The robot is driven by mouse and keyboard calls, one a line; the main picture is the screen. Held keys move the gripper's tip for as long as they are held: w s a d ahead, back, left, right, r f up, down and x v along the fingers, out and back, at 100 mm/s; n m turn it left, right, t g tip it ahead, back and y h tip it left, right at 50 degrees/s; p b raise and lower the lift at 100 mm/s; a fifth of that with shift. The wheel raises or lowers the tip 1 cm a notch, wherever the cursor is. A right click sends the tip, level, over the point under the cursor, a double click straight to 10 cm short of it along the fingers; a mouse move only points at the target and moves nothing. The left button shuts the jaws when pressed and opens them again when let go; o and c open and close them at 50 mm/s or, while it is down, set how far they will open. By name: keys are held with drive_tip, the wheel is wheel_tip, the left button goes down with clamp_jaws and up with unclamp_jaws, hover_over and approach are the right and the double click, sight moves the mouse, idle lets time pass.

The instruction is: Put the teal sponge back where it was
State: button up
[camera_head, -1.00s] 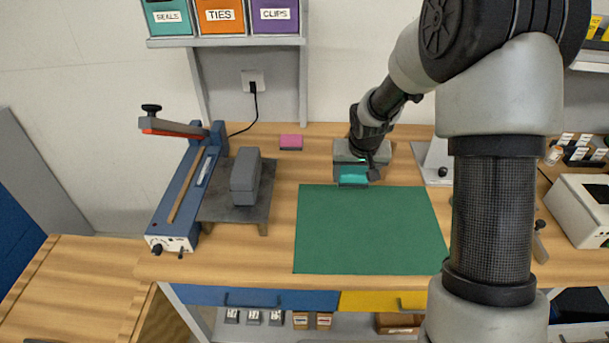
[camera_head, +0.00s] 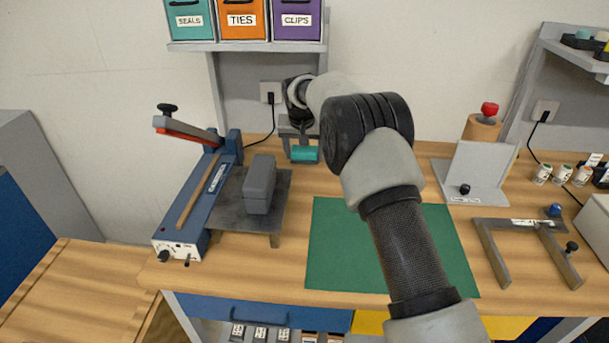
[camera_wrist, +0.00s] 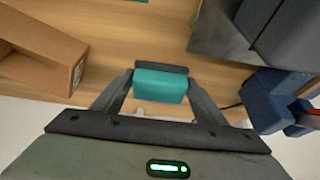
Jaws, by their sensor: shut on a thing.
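The teal sponge (camera_head: 305,154) is held in my gripper (camera_head: 304,150), at the back of the bench to the right of the grey press block. In the wrist view the sponge (camera_wrist: 160,86) sits between the two fingers of my gripper (camera_wrist: 160,92), which are shut on its sides. Wood shows around it. I cannot tell whether it touches the bench.
The blue sealer (camera_head: 200,195) and grey block (camera_head: 259,184) stand left of my gripper. A green mat (camera_head: 335,250) lies in front. A cardboard box (camera_wrist: 40,55) is at left in the wrist view. A grey angled stand (camera_head: 480,170) and frame (camera_head: 490,250) are right.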

sight(305, 178)
wheel_tip(305, 178, down, 7)
drive_tip(key=shift+f, duration=0.1)
idle(0.3)
drive_tip(key=shift+f, duration=0.1)
drive_tip(key=o, duration=1.1)
